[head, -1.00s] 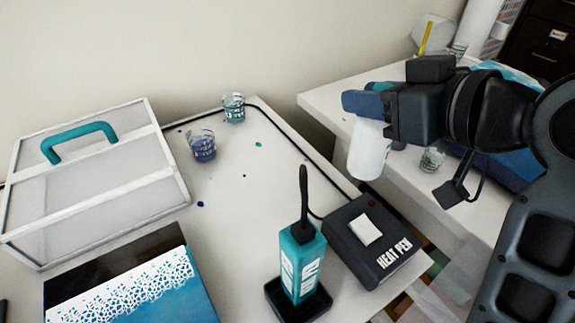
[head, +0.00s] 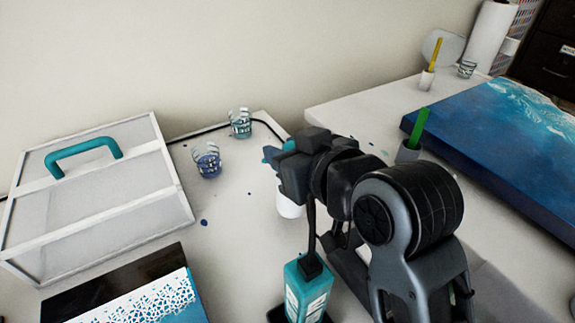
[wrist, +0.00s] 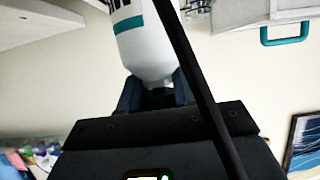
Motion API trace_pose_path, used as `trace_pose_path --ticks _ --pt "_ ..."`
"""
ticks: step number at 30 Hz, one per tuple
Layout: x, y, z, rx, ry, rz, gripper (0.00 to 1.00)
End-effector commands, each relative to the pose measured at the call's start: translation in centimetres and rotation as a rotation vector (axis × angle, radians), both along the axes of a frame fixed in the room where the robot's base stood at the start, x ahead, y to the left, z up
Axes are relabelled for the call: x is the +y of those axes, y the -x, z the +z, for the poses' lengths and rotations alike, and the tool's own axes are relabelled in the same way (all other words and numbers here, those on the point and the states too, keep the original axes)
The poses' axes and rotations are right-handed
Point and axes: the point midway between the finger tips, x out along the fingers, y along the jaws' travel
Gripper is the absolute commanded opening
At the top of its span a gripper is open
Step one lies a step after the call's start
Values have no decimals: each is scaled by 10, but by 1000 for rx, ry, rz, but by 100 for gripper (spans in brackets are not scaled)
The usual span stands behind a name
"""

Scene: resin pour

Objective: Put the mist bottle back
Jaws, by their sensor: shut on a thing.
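The mist bottle is white with a teal band and dark lettering. In the head view its lower part (head: 289,207) shows beneath my gripper (head: 272,156), over the right part of the left table. In the wrist view the mist bottle (wrist: 146,48) appears upside down, its narrow end between the blue fingers of my gripper (wrist: 155,92). The gripper is shut on it. My gripper and wrist hide its upper part in the head view. I cannot tell how far its base is above the table.
A teal canister (head: 306,291) with a tall black stem stands close below my arm. Two printed cups, one blue (head: 207,162) and one teal (head: 240,124), stand behind left. A handled white box (head: 95,195) is at left. A blue panel (head: 505,150) lies on the right table.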

Motion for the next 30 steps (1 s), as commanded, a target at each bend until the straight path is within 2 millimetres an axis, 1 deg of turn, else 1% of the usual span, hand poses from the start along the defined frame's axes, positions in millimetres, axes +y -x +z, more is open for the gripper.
trace_pose_path --ticks 1,3,6,19,20,27,30 --pt "0 1 -9 4 2 1 0" --pt "0 1 -19 4 2 2 0" --pt "0 1 -29 2 1 1 0" --pt "-1 0 -35 -1 -1 0 0" --pt "-1 0 -35 1 1 0 34" --pt "-1 0 -34 1 0 1 57" --pt "-1 0 -34 1 1 0 57"
